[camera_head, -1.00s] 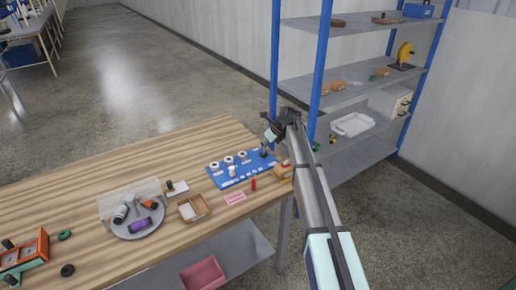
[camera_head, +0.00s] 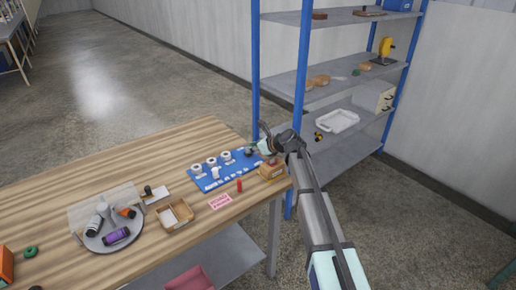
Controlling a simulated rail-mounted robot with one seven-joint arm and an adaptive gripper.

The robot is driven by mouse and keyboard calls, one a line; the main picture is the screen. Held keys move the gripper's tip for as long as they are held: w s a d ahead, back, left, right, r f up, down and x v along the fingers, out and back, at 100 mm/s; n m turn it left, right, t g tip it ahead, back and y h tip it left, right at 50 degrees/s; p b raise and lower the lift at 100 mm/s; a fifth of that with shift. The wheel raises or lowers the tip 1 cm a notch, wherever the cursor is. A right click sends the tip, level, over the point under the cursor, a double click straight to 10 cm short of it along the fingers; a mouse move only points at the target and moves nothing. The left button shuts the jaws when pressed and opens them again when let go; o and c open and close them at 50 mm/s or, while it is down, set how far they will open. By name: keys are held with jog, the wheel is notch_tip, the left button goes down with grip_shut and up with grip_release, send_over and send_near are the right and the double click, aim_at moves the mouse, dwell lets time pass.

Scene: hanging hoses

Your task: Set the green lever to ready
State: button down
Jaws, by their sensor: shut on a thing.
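I cannot clearly make out a green lever. My gripper (camera_head: 260,147) is at the table's far right corner, at the right end of a blue board (camera_head: 208,183). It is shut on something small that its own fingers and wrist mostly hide. A small dark knob (camera_head: 248,152) shows at the board's right end, just left of the fingers. The board carries several white round fittings (camera_head: 211,161) in a row and small white labels. My arm reaches in from the lower right.
A wooden box (camera_head: 271,171) stands under my wrist. A red cylinder (camera_head: 239,185), a pink label (camera_head: 220,201), a wooden tray (camera_head: 163,220) and a grey round plate (camera_head: 92,243) with bottles are on the table. A blue-posted shelf (camera_head: 345,85) stands close behind my arm.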

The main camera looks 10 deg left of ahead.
jog(key=c, duration=0.9)
grip_release()
jog(key=v, duration=1.2)
jog(key=shift+s, duration=0.1)
